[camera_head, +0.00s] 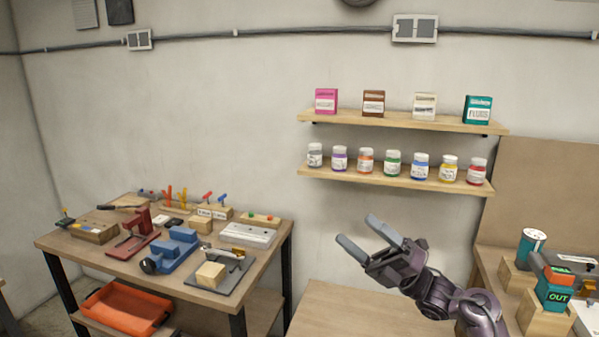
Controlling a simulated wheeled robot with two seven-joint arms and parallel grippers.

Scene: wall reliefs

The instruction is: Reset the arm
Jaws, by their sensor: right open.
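My right gripper (369,237) is at the lower middle of the head view, on an arm that comes in from the lower right. Its two grey fingers are spread apart and nothing is between them. It is raised above a bare wooden surface (345,312) and in front of the wall, below the shelves. The arm is bent, and its lower part is cut off by the frame's bottom edge. My left gripper is not in view.
A workbench (75,262) at left holds a blue vise (172,250), a red tool (135,232) and wooden blocks. An orange bin (125,308) is below. Wall shelves hold boxes (373,103) and jars (392,163).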

